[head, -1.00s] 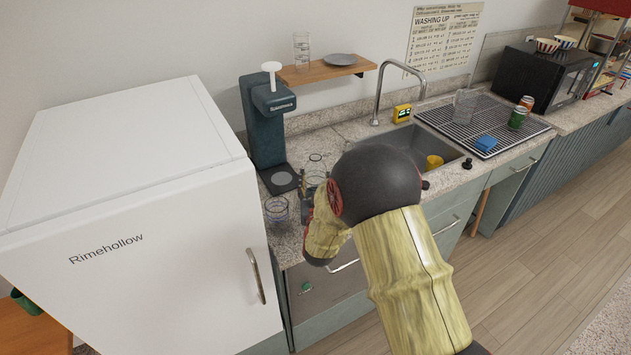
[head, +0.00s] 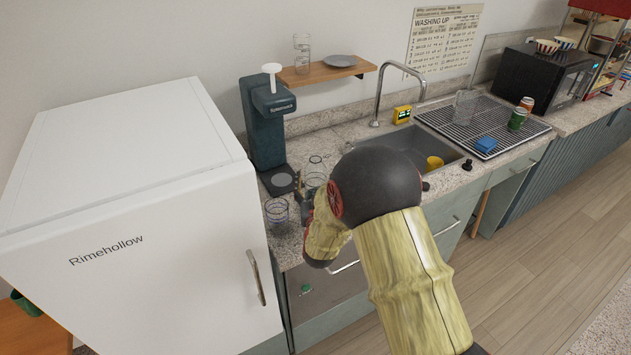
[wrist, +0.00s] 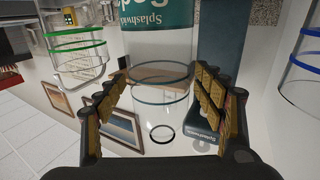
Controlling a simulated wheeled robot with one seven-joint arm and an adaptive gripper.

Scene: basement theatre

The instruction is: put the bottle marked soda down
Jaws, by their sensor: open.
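The soda bottle is clear with a teal label (wrist: 158,14) lettered "Splashwi…" and "Sod…" in the wrist view. In the head view the clear bottle (head: 315,165) is upright at the counter, left of the sink, partly hidden by my arm. My gripper (wrist: 161,82) is open, with its fingers spread on either side of the bottle's clear part. In the head view only a dark bit of the gripper shows beside the bottle; my arm hides the rest. The bottle's base is hidden there.
A blue-ringed glass (head: 277,211) stands close, to the left of my gripper. A green-ringed glass (wrist: 75,50) shows in the wrist view. A dark teal drinks machine (head: 264,130) stands behind, the white fridge (head: 130,170) at left, the sink (head: 405,142) at right.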

